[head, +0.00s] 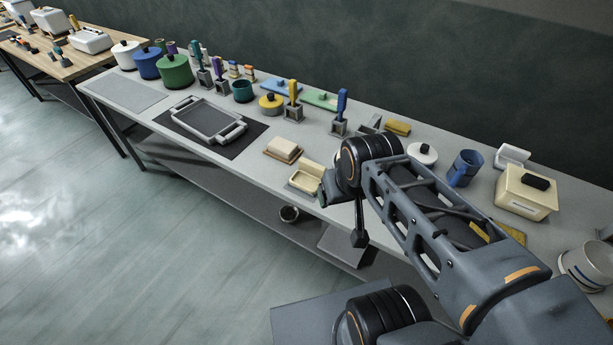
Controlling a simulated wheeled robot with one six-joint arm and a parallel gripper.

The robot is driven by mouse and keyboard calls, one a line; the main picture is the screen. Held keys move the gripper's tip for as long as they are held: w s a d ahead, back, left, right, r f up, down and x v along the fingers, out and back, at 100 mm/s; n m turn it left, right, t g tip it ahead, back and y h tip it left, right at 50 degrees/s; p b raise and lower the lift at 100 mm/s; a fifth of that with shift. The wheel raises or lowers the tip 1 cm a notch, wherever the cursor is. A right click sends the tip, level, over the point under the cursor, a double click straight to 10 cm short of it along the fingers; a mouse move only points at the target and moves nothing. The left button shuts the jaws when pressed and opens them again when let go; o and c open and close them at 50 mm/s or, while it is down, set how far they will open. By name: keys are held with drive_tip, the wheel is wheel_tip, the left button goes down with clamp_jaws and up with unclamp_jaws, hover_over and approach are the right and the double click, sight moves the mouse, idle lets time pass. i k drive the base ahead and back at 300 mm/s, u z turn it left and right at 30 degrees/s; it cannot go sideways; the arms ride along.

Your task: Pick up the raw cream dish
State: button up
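A cream dish (306,180) with a raised back and a low tray sits at the table's front edge, just left of my gripper. A lidded cream block dish (284,148) on a brown base stands behind it to the left. I cannot tell for sure which of the two is the raw cream dish. My gripper (338,192) is at the table's front edge, close to the right side of the cream dish. My own arm links cover part of it, and its fingers do not show clearly. I cannot see whether it touches the dish.
A grey tray (207,119) lies on a dark mat (244,143) to the left. Pots, brushes in holders and colored slabs line the back. A cream box (526,192) and a blue mug (464,168) stand right of my arm. A shelf (265,212) runs beneath the table.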

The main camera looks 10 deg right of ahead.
sight(306, 179)
drive_tip(key=u, duration=0.65)
drive_tip(key=k, duration=1)
drive_tip(key=u, duration=1.2)
drive_tip(key=i, duration=1.85)
drive_tip(key=z, duration=1.2)
drive_tip(key=i, duration=0.95)
drive_tip(key=z, duration=1.45)
drive_tip(key=i, duration=0.4)
drive_tip(key=z, duration=0.45)
